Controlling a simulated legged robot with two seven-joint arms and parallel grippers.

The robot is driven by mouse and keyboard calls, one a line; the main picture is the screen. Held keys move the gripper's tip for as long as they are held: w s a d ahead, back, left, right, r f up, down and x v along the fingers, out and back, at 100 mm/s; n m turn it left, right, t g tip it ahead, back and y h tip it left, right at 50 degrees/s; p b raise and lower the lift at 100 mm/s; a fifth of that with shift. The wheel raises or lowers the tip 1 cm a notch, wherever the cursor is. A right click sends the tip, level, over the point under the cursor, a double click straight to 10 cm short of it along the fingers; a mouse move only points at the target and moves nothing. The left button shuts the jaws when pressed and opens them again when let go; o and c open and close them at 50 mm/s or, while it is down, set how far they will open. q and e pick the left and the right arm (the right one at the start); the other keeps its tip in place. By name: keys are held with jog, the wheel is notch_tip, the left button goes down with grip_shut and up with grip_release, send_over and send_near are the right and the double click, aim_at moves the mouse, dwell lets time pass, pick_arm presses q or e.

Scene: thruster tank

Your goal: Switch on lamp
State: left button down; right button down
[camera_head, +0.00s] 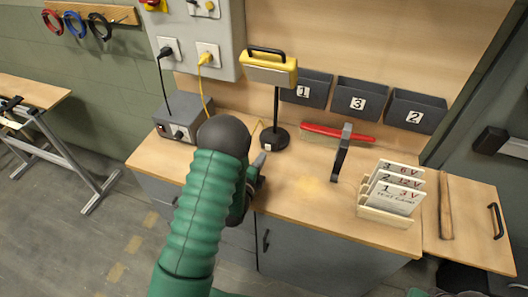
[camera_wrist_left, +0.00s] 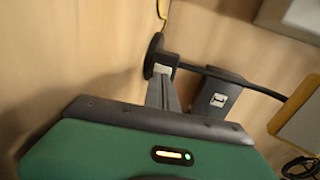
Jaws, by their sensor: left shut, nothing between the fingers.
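The lamp (camera_head: 269,72) has a yellow head with a black handle and a pale panel, on a black pole with a round base (camera_head: 274,138). A small white patch, perhaps its switch (camera_head: 267,147), is on the front of the base. My left gripper (camera_head: 260,160) is shut and empty, just in front of the base, partly hidden by my green arm. In the left wrist view the shut fingers (camera_wrist_left: 163,88) point at the base (camera_wrist_left: 153,50), with their tips close to or over the white patch (camera_wrist_left: 163,69). I cannot tell whether they touch.
A grey power box (camera_head: 182,122) stands left of the lamp. Numbered bins (camera_head: 357,97) line the back. The bench middle is clear.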

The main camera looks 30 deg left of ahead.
aim_at(268, 146)
pick_arm(q)
jog(key=shift+w+a+r, duration=0.15)
jog(key=shift+w, duration=0.6)
jog(key=shift+w+a+r, duration=0.1)
jog(key=shift+w+r, duration=0.05)
jog(key=shift+w, duration=0.55)
jog(key=shift+w+r+p, duration=0.15)
jog(key=shift+r+p, duration=0.1)
jog(key=shift+p, duration=0.3)
jog(key=shift+w+a+f+g, duration=0.1)
jog(key=shift+f+g, duration=0.05)
jog(key=shift+g, duration=0.15)
